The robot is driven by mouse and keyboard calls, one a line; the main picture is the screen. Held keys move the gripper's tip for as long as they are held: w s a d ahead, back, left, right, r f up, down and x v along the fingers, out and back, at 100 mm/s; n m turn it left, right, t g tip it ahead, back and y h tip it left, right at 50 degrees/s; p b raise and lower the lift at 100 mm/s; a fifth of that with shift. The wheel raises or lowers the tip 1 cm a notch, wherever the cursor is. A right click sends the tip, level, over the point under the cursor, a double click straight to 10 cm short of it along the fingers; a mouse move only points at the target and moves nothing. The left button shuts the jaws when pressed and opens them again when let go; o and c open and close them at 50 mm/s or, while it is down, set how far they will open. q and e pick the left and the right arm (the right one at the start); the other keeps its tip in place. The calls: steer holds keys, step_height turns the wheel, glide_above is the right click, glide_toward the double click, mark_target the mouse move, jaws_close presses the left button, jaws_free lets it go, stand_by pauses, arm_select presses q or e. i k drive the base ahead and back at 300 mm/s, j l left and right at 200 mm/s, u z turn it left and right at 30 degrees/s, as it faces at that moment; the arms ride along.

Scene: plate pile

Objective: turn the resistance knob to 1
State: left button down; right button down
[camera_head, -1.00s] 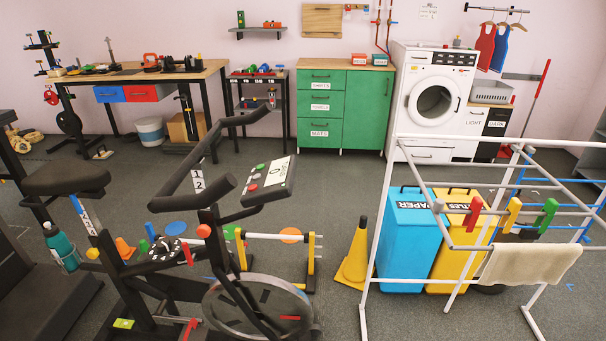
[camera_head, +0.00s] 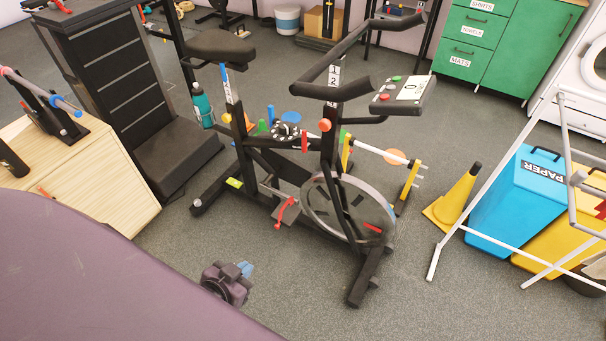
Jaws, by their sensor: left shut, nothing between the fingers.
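The exercise bike (camera_head: 335,165) stands in the middle of the head view. A black round dial with white marks (camera_head: 287,131) sits on its frame between seat and handlebar, and looks like the resistance knob; its setting is too small to read. An orange knob (camera_head: 325,125) is on the front post, below a label with 1 and 2 (camera_head: 334,77). My left gripper (camera_head: 246,270) is low in front of the bike, shut and empty, apart from the bike and well below the dial. My right gripper is not in view.
A wooden box (camera_head: 85,185) and dark slatted cabinet (camera_head: 95,75) stand left. A yellow cone (camera_head: 455,200), blue paper bin (camera_head: 520,195) and white rack (camera_head: 465,195) stand right. A red pedal (camera_head: 286,212) sticks out toward me. Floor in front of the bike is clear.

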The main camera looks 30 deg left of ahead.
mark_target(284, 127)
steer(key=j+z, duration=0.15)
steer(key=j, duration=3.7)
